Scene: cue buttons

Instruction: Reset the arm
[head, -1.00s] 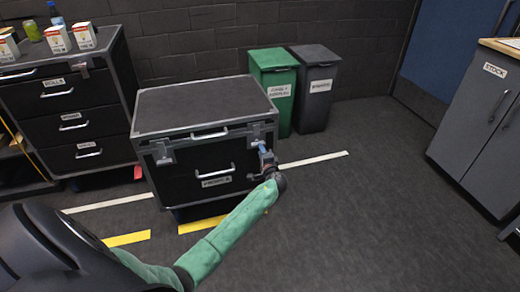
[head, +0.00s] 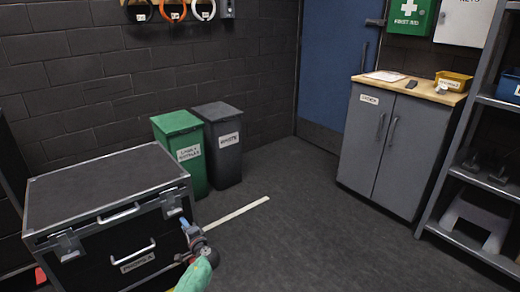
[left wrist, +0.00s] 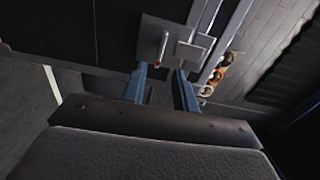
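My left gripper (head: 185,226) is beside the right-hand metal latch (head: 172,205) on the front of a black case (head: 105,185) with grey edges. The green sleeve of my left arm (head: 197,277) comes up from the bottom edge. In the left wrist view the two blue fingers of the gripper (left wrist: 160,74) are apart, with nothing seen between them. A metal latch plate (left wrist: 170,42) lies beyond the fingertips; I cannot tell whether they touch it. My right gripper is not in view. No button shows clearly.
A green bin (head: 180,150) and a dark grey bin (head: 221,143) stand behind the case. A grey cabinet (head: 385,150) with a wooden top and a shelf rack (head: 465,190) stand at the right. The middle floor (head: 310,220) is clear.

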